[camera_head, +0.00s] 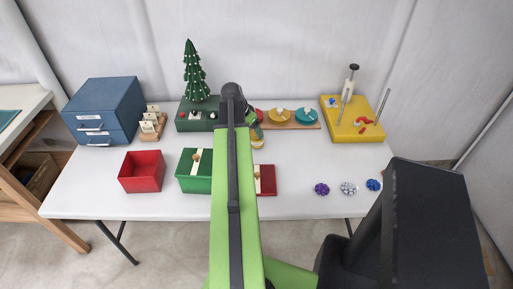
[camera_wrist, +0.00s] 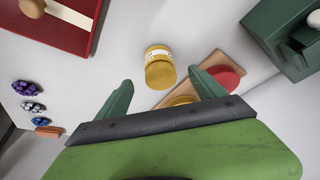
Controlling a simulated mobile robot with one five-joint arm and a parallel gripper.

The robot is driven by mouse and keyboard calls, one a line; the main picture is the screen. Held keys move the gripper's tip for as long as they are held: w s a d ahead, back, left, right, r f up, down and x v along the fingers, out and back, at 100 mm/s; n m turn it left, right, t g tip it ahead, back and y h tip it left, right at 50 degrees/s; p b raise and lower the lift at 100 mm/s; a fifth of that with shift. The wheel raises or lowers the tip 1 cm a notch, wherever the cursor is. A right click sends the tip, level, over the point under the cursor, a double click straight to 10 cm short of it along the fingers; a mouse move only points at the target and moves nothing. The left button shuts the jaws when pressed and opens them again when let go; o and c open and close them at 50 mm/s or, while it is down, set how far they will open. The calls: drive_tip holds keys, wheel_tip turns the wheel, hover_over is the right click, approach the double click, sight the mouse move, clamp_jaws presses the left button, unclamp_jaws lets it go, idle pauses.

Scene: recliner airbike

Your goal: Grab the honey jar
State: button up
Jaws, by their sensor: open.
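The honey jar (camera_wrist: 160,66) is a small golden-yellow jar with a pale band. In the wrist view it stands on the white table ahead of my gripper (camera_wrist: 163,92), roughly centred between the two green fingers. The fingers are apart and nothing is between them; the jar lies beyond their tips. In the head view the jar (camera_head: 257,134) shows just right of my arm, close to the gripper end, and my arm hides part of that area.
A wooden board (camera_head: 291,124) with coloured discs is right of the jar. A green base with a tree (camera_head: 196,80) stands left. Red box (camera_head: 143,171), green box (camera_head: 190,183) and a red tray (camera_head: 267,181) sit in front. A yellow stand (camera_head: 352,133) is further right.

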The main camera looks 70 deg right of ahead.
sight(254, 134)
drive_tip(key=b+x, duration=0.2)
drive_tip(key=x, duration=0.2)
drive_tip(key=shift+f, duration=0.1)
drive_tip(key=b+x, duration=0.5)
drive_tip(key=shift+f, duration=0.2)
drive_tip(key=shift+a+r, duration=0.1)
drive_tip(key=shift+r, duration=0.1)
clamp_jaws()
